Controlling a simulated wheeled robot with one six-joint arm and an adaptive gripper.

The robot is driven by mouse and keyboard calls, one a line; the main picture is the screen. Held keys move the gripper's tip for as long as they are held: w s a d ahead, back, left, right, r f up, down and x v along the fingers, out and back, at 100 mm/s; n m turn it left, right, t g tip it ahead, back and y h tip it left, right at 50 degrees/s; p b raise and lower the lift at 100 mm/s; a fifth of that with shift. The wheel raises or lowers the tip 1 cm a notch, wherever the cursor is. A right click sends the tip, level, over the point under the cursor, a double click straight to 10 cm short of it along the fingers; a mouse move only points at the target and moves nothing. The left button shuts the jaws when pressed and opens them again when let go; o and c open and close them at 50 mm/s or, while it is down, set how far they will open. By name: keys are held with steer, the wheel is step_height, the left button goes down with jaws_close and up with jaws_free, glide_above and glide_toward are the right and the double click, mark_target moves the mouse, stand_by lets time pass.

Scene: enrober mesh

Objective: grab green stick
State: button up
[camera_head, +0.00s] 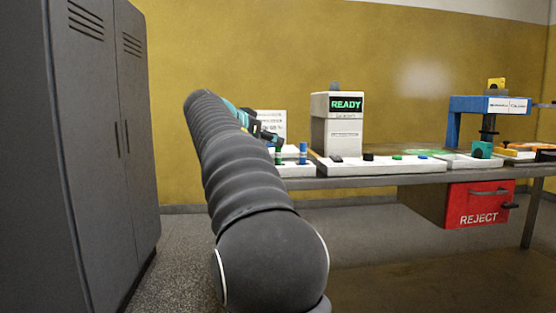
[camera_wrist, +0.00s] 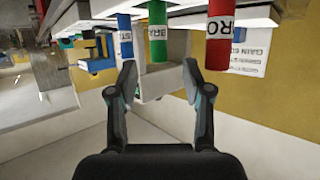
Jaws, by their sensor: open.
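The green stick (camera_wrist: 157,35) has a white label with dark letters. In the wrist view, which appears upside down, it lies ahead of the gap between my fingertips. My gripper (camera_wrist: 160,78) is open with nothing between its fingers. A blue stick (camera_wrist: 124,38) stands to the left of the green one and a red stick (camera_wrist: 219,40) to the right. In the head view my gripper (camera_head: 268,136) is small and partly hidden by my arm, close to the green stick (camera_head: 278,156) and blue stick (camera_head: 303,153) on the bench. The red stick cannot be made out there.
A white machine reading READY (camera_head: 337,130) stands on the bench behind a white panel (camera_head: 375,166) with buttons. A blue press (camera_head: 485,104) is farther right, above a red REJECT box (camera_head: 478,205). A grey locker (camera_head: 100,130) fills the left side.

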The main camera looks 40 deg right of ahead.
mark_target(278, 158)
steer(key=x, duration=0.4)
steer(key=shift+d+f, duration=0.25)
steer(key=shift+f, duration=0.15)
jaws_close()
steer(key=shift+r, duration=0.15)
